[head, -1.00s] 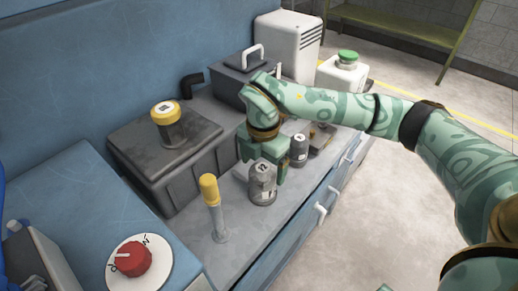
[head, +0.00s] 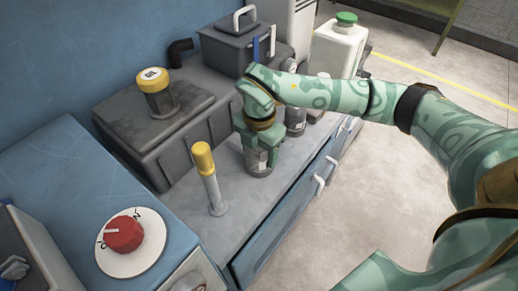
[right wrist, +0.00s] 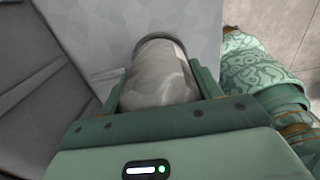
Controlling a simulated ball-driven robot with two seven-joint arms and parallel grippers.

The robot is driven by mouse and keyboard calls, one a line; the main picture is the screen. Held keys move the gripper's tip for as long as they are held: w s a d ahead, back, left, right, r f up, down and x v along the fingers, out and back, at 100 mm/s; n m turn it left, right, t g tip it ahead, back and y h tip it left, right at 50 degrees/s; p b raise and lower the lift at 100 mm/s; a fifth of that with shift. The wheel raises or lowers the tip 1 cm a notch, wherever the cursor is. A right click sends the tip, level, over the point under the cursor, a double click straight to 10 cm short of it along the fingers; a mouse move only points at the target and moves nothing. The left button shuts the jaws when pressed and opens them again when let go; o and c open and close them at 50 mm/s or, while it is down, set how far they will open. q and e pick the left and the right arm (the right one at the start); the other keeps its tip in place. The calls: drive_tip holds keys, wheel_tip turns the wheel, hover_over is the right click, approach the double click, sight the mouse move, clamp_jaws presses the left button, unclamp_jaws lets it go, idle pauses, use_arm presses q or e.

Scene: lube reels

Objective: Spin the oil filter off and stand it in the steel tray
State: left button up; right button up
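A grey, labelled canister (head: 259,166) stands on the grey counter. My right gripper (head: 258,150) points down over it, with one finger on each side. In the right wrist view the canister (right wrist: 158,80) fills the space between the fingers (right wrist: 160,95); I cannot tell whether they press on it. A yellow-capped, labelled cylinder (head: 158,99) stands on top of the dark block. I cannot tell for certain which one is the oil filter. A steel tray is not clearly visible; my right arm hides part of the counter behind it. My left gripper is out of view.
A yellow-topped post (head: 208,178) stands left of the gripper. Another grey canister (head: 296,122) is just behind my right wrist. A dark lidded box (head: 232,48) and a white green-capped jug (head: 338,48) stand farther back. A red knob (head: 123,234) is at lower left.

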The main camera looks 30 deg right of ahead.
drive_tip(key=shift+r+n+p, duration=0.25)
drive_tip(key=shift+n+p, duration=0.4)
drive_tip(key=shift+n, duration=0.25)
drive_tip(key=shift+n+p, duration=0.4)
drive_tip(key=shift+n, duration=0.9)
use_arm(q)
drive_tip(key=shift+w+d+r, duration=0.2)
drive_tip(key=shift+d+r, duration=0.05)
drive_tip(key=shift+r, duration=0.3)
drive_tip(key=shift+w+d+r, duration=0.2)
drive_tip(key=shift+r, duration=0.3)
use_arm(e)
drive_tip(key=shift+f+n, duration=0.3)
drive_tip(key=shift+n, duration=0.1)
